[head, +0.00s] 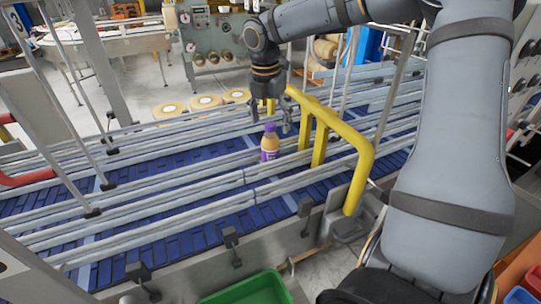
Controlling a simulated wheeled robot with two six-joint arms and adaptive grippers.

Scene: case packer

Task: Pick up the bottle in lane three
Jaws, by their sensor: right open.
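A bottle (269,148) with a purple cap and an orange-brown body stands upright between the metal guide rails of the blue conveyor (190,228). Lane numbers cannot be read at the bottle. My right gripper (272,117) points down just above and behind the bottle's cap, with its fingers apart and nothing seen between them. Whether a finger touches the bottle cannot be told. My left gripper is out of the picture.
A bent yellow bar frame (362,165) stands over the rails just right of the bottle. Long metal rails (150,204) divide the conveyor. A green bin (250,290) is at the front. Several round rolls (170,109) lie behind the conveyor.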

